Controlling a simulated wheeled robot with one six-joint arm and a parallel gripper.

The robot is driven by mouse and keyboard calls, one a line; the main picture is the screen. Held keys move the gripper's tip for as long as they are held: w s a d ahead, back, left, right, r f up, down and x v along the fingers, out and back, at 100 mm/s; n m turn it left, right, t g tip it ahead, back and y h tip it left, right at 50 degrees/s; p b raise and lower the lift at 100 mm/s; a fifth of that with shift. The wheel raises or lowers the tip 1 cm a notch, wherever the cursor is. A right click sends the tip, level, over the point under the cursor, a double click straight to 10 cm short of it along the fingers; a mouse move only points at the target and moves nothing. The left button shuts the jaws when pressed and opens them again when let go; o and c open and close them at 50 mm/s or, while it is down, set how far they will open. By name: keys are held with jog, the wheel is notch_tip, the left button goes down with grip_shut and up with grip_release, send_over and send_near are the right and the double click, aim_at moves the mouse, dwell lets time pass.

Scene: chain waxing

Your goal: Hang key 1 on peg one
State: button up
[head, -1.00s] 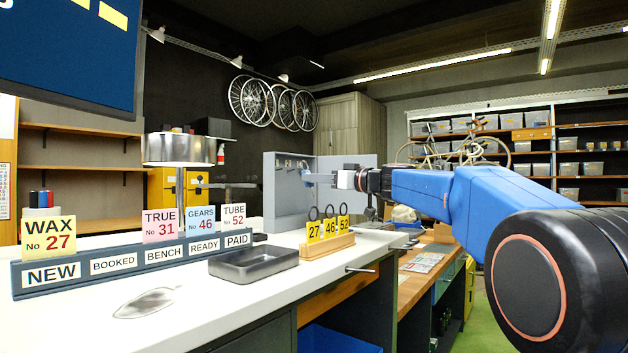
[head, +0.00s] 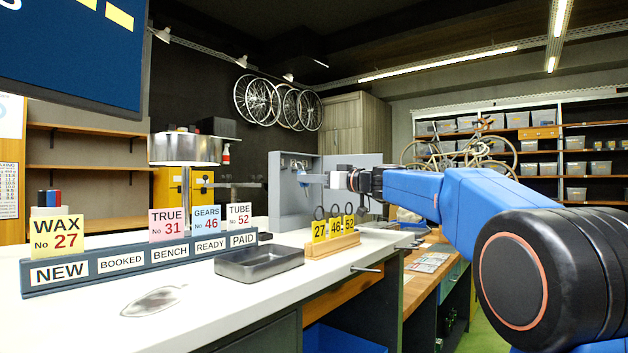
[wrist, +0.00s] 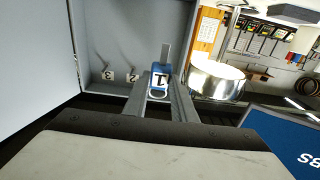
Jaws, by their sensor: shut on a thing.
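My gripper (wrist: 161,95) is shut on key 1, a blue tag (wrist: 158,71) with a white label reading 1, seen between the fingers in the wrist view. The grey key cabinet (wrist: 100,35) is open in front of it, and pegs labelled 3 (wrist: 107,75) and 2 (wrist: 131,73) show on its back panel to the left of the key. Peg one cannot be made out; the key and fingers cover that area. In the head view my gripper (head: 326,180) reaches left into the open cabinet (head: 285,205). Whether the key touches a peg cannot be told.
A rack with yellow tags 27, 46 and 52 (head: 332,242) stands on the counter below my arm. A dark tray (head: 260,264) and the sign rail (head: 140,262) lie nearer. A round metal drum (wrist: 217,80) is right of the cabinet.

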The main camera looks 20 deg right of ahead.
jog(key=f+x, duration=0.1)
jog(key=x, duration=0.5)
dwell(1.1)
jog(key=shift+w+f, duration=0.1)
jog(key=shift+f, duration=0.1)
dwell(0.4)
jog(key=o, duration=0.6)
jog(key=o, duration=1)
jog(key=shift+a, duration=0.15)
dwell(0.4)
